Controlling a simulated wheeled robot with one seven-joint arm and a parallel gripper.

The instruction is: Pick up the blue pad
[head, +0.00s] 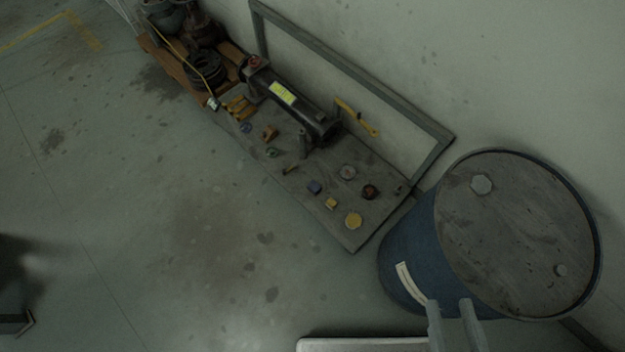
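A small dark blue square block (314,187), which looks like the blue pad, lies on the grey bench top (345,238) near its front edge. A small bluish round piece (246,127) lies farther left on the same bench; at this size I cannot tell its exact shape. My gripper (449,304) shows at the bottom right, in front of the blue drum in the picture. Its two grey fingers are apart with nothing visible between them. It is well away from the blue block.
A small yellow block (331,204), a yellow round piece (353,220), a pinkish disc (347,172) and a dark red piece (370,192) lie near the block. A dark cylinder (290,98) lies behind. A blue drum (407,250) stands right. Open floor (190,240) lies in front.

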